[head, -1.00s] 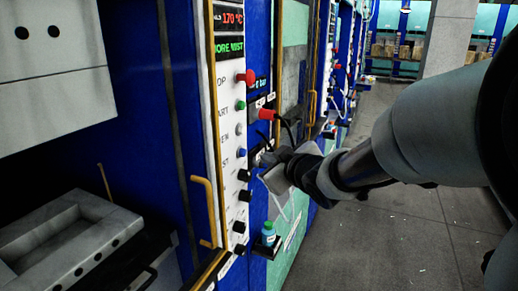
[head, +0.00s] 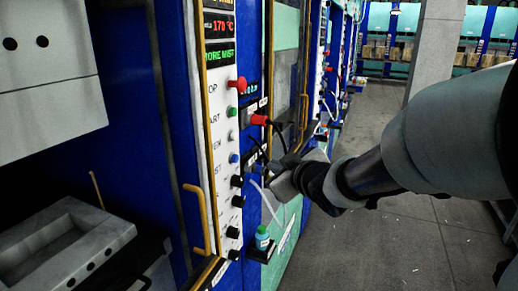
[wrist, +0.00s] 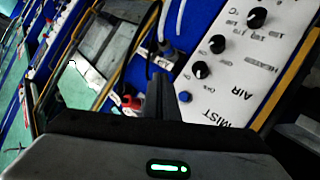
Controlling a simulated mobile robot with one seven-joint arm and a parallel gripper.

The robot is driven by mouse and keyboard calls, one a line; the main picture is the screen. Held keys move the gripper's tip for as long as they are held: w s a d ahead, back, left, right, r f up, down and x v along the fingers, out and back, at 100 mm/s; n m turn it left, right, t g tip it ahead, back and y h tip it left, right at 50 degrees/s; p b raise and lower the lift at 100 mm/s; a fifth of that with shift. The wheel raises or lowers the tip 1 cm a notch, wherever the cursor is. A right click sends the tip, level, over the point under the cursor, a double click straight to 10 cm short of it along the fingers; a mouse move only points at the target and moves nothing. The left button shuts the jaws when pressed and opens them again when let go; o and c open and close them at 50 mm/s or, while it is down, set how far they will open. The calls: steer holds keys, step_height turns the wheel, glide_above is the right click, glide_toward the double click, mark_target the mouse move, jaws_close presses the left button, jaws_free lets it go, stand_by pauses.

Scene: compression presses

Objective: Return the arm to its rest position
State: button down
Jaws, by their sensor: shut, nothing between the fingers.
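My gripper (head: 252,169) is in front of the press's white control panel (head: 217,150), at the height of the blue button (head: 234,158). In the wrist view its fingers (wrist: 160,100) are together and empty, pointing toward the panel. The fingertips look close to the panel's right edge; I cannot tell whether they touch it. My arm reaches in from the right side of the head view.
A red plug (head: 259,120) with a black cable sits just above my gripper. A small teal bottle (head: 263,238) stands on a black shelf below it. A yellow handle (head: 199,218) is to the left. Open grey floor (head: 400,245) lies to the right.

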steer(key=s+d+r+m+g+h, duration=0.1)
steer(key=s+d+m+g+h, duration=0.1)
steer(key=s+d+m+h, duration=0.7)
steer(key=s+d+f+g+y, duration=0.1)
steer(key=s+d+f+g, duration=0.1)
steer(key=s, duration=0.8)
steer(key=s+d+f+m+g+y, duration=0.1)
steer(key=s+d+f+g+y, duration=0.1)
steer(key=s, duration=0.8)
steer(key=shift+s+d+g, duration=0.2)
steer(key=shift+d+g, duration=0.05)
steer(key=shift+g, duration=0.45)
